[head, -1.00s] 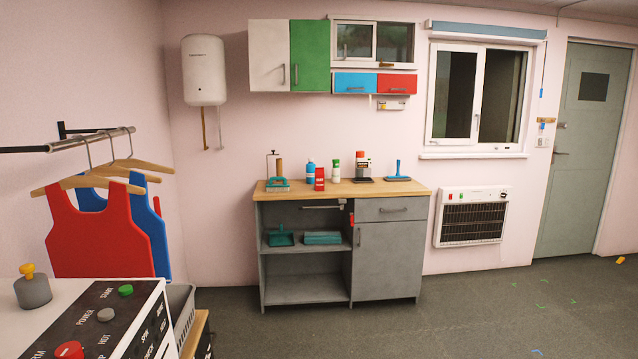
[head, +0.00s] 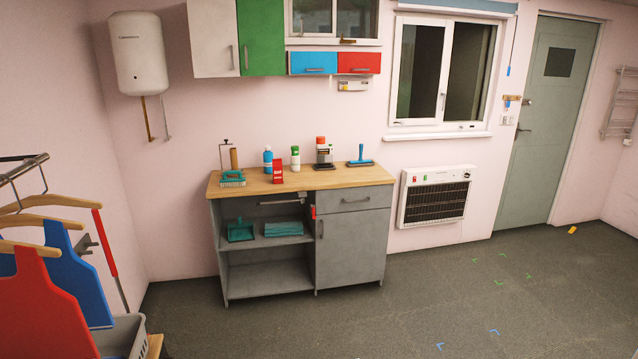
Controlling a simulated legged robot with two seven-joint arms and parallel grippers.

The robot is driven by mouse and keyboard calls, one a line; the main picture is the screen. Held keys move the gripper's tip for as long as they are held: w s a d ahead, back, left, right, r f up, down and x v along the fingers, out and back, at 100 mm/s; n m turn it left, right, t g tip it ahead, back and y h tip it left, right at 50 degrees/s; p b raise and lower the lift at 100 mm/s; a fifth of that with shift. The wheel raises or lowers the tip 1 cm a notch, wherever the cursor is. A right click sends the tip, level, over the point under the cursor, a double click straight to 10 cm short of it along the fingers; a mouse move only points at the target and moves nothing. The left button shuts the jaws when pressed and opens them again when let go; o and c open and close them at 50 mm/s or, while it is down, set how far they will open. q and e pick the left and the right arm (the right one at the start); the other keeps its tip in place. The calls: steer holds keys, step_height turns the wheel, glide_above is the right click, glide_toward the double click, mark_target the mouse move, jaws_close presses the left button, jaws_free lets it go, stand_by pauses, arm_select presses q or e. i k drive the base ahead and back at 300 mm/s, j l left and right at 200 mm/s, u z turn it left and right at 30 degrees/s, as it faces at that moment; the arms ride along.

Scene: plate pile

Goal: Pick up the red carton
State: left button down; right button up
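The red carton (head: 278,171) stands upright on the wooden countertop (head: 335,179) of a grey cabinet, near the counter's front edge. A blue bottle (head: 268,161) stands just behind it to the left, and a white bottle with a green cap (head: 295,158) stands behind it to the right. Neither of my grippers is in view.
The floor (head: 400,300) before the cabinet is clear. A heater (head: 435,196) is on the wall.

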mark_target(277, 166)
steer(key=i+l, duration=0.15)
steer(key=i, duration=1.1)
steer(key=i+l, duration=0.15)
steer(key=i, duration=1.1)
steer(key=i+l+u, duration=0.1)
steer(key=i+u, duration=0.4)
steer(key=i+l+u, duration=0.25)
steer(key=u, duration=0.25)
steer(key=i+l+u, duration=0.3)
steer(key=u, duration=0.2)
steer(key=i+l+u, duration=0.2)
steer(key=l+u, duration=0.25)
